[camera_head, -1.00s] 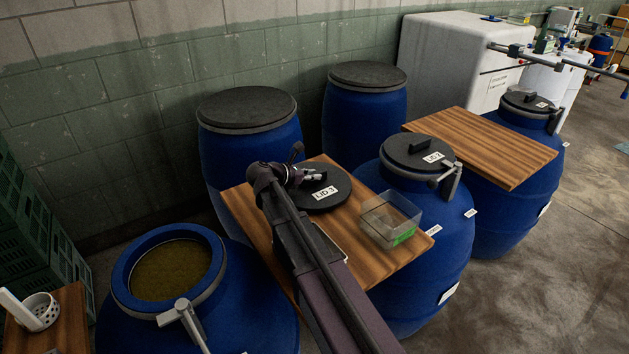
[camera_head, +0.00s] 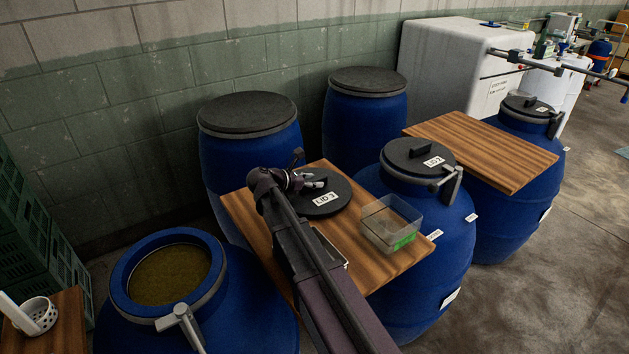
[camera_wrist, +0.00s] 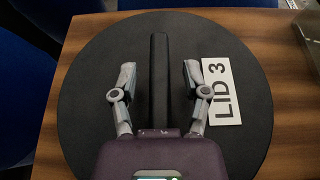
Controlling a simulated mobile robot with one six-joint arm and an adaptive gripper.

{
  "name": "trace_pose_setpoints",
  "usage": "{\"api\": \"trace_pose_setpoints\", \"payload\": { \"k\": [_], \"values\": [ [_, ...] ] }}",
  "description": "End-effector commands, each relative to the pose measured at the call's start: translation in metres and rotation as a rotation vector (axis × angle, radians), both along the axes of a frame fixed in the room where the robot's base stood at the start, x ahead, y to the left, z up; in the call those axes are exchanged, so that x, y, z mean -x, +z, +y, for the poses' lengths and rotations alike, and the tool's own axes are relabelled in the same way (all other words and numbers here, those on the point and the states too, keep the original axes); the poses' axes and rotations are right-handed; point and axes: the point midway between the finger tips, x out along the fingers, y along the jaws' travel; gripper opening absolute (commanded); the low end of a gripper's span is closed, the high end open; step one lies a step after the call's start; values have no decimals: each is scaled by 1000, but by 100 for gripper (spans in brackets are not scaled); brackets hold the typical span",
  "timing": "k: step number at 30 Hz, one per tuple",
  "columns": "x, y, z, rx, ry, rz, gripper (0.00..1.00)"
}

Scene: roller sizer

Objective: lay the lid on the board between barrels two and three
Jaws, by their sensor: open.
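The black round lid (camera_head: 338,204), labelled LID 3, lies flat on the wooden board (camera_head: 385,268) between the open barrel (camera_head: 255,315) and the barrel with LID 2 (camera_head: 425,270). My gripper (camera_head: 318,182) is over the lid. In the wrist view the lid (camera_wrist: 240,130) fills most of the picture, with its dark bar handle (camera_wrist: 159,85) upright in the middle. My gripper (camera_wrist: 160,75) is open, one finger on each side of the handle, with a gap on both sides. The open barrel shows brownish contents inside its blue rim.
A clear box (camera_head: 388,225) with a green label stands on the board, right of the lid. Two dark-topped barrels (camera_head: 248,115) stand behind along the wall. Another board (camera_head: 480,150) lies farther right. A white perforated cup (camera_head: 38,314) is at lower left.

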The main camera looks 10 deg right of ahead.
Motion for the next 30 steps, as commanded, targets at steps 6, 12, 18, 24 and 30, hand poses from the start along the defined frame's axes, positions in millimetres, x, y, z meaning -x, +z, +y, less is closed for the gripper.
{"api": "trace_pose_setpoints", "payload": {
  "k": [6, 12, 18, 24, 30],
  "values": [
    [0, 2, 0, 0, 0, 0, 60],
    [5, 10, 11, 0, 2, 0, 60],
    [15, 21, 35, 0, 4, 1, 60],
    [27, 34, 63, 0, 3, 0, 60],
    [37, 44, 86, 0, 1, 0, 60]
  ]
}}
